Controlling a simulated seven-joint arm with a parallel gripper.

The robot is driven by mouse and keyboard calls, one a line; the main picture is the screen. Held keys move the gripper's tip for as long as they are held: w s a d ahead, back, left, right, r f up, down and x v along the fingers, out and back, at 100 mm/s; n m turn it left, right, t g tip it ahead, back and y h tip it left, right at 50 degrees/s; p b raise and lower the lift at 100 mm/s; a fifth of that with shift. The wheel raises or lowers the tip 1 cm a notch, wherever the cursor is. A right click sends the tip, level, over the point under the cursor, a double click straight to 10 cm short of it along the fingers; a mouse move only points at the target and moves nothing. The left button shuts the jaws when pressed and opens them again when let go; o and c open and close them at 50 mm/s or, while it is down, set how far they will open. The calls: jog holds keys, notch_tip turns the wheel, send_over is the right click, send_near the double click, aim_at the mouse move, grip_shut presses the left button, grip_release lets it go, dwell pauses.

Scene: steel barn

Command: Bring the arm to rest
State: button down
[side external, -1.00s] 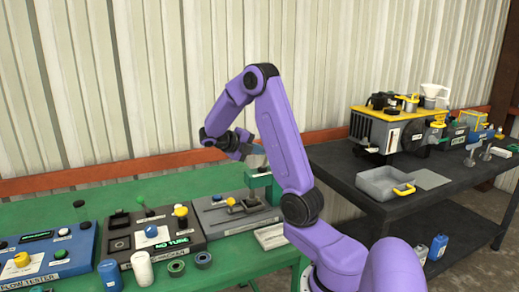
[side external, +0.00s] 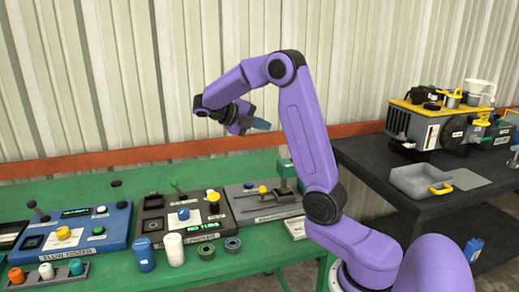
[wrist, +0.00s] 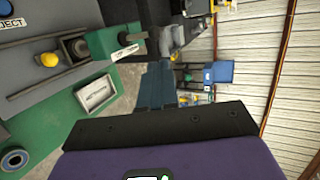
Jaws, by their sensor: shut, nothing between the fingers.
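My purple arm stands bent over the green bench (side external: 140,190) in the side view. My gripper (side external: 262,124) is at the end of the raised forearm, above the grey fixture and clear of the bench top. Its blue-grey fingers are together with nothing between them. In the wrist view the closed fingers of my gripper (wrist: 157,82) point away over the bench edge, with no object at their tips.
On the bench stand a blue tester (side external: 82,238), a black checker (side external: 184,217), a grey fixture with a green post (side external: 287,172), a white bottle (side external: 173,250) and tape-like rings. A dark table (side external: 400,187) with a grey tray (side external: 422,180) stands right. Air around the gripper is free.

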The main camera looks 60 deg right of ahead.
jog(key=s+a+f+m+t+y, duration=0.2)
jog(key=a+f+m+t, duration=0.15)
jog(key=a, duration=0.55)
jog(key=s+a+f+m+t+y, duration=0.2)
jog(key=a+f+m+t+y, duration=0.15)
jog(key=a, duration=0.65)
jog(key=s+a+f+m+y, duration=0.2)
jog(key=s+a+m+y, duration=0.1)
jog(key=s, duration=0.5)
jog(key=s+a+f+m+y, duration=0.3)
jog(key=s+a+m, duration=0.2)
jog(key=s+a, duration=0.3)
jog(key=shift+s+f+m, duration=0.15)
jog(key=shift+s+m, duration=0.25)
jog(key=shift+s, duration=0.35)
